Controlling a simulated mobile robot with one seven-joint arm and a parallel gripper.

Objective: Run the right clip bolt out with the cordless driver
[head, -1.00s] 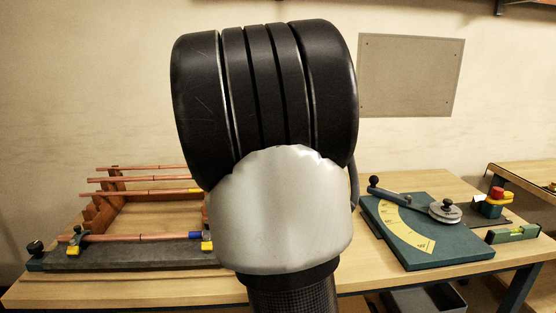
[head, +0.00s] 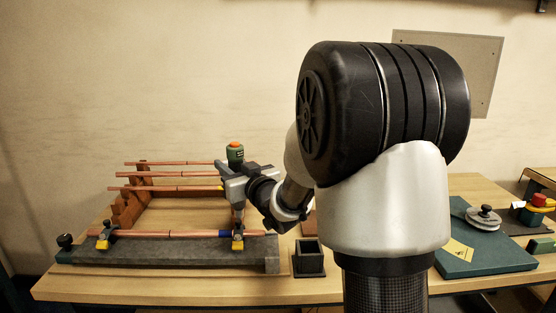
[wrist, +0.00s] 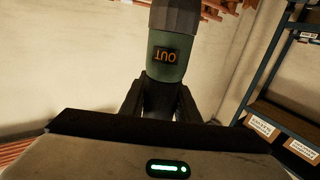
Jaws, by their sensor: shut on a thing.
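My gripper (head: 232,174) is shut on the cordless driver (head: 235,152), which has a green body and an orange top and stands roughly upright. In the wrist view the driver (wrist: 166,62) sits between my dark fingers, and its label reads "OUT", upside down. The right clip (head: 238,243), yellow and dark, is on the grey bench block near the right end of the front copper pipe (head: 170,234). My gripper and the driver are above this clip in the picture. The driver's lower end and the bolt are too small or hidden, so I cannot tell whether they touch.
The left clip (head: 103,240) holds the pipe's other end. Several copper pipes rest on a brown stepped rack (head: 130,205) behind. A dark open box (head: 309,260) stands right of the block. A teal bending board (head: 470,250) lies farther right, partly behind my arm.

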